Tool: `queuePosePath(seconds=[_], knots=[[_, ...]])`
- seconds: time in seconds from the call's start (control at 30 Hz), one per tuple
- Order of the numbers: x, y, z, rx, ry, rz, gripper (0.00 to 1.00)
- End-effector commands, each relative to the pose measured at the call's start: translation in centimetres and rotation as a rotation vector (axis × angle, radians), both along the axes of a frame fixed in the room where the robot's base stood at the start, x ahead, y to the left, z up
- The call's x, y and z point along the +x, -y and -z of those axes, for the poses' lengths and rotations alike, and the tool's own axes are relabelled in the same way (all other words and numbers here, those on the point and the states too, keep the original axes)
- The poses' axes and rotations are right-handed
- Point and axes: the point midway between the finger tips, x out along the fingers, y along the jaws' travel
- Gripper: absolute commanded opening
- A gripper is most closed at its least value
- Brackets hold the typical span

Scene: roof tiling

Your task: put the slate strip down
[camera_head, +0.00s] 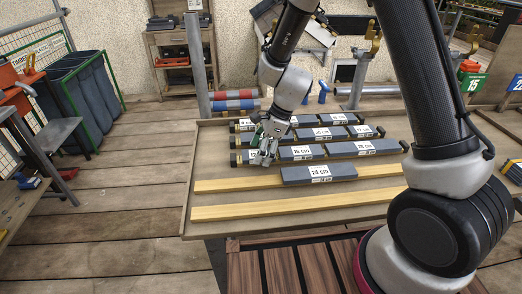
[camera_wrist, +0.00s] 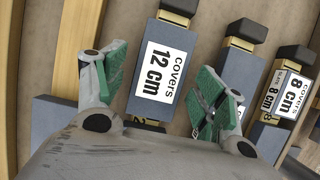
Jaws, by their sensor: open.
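A dark grey slate strip (camera_wrist: 163,85) with a white "covers 12 cm" label lies between the two green-padded fingers of my gripper (camera_wrist: 160,88) in the wrist view. The fingers are spread, with a gap visible on each side of the strip. In the head view my gripper (camera_head: 264,152) is low over the left end of the nearer row of slate strips, and hides much of the 12 cm strip (camera_head: 248,155). Another slate strip (camera_head: 318,173), labelled 24 cm, lies in front, on the farther of two pale wooden battens (camera_head: 230,185).
The nearer row also holds a 16 cm strip (camera_head: 301,153) and a 28 cm strip (camera_head: 363,148). More labelled strips (camera_head: 322,133) stand close behind. The front batten (camera_head: 290,208) is bare. The tray-like table (camera_head: 205,165) has free room at its left.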

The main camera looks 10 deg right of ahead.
Motion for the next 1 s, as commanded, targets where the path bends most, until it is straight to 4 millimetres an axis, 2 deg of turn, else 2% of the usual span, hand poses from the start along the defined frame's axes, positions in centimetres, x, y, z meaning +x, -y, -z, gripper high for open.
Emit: queuePosePath(seconds=[0.17, 0.27, 0.6, 0.7, 0.83, 1.0], knots=[[0.0, 0.0, -0.3, 0.0, 0.001, 0.0, 0.7], [0.1, 0.4, -1.4, 0.002, 0.002, 0.0, 0.7], [0.1, 3.3, -8.3, 0.001, 0.004, 0.001, 0.7], [0.1, 3.9, -9.8, 0.001, 0.003, 0.001, 0.7], [0.0, 4.4, -11.0, 0.001, 0.001, 0.0, 0.7], [0.0, 4.6, -11.4, 0.0, 0.0, 0.0, 0.7]])
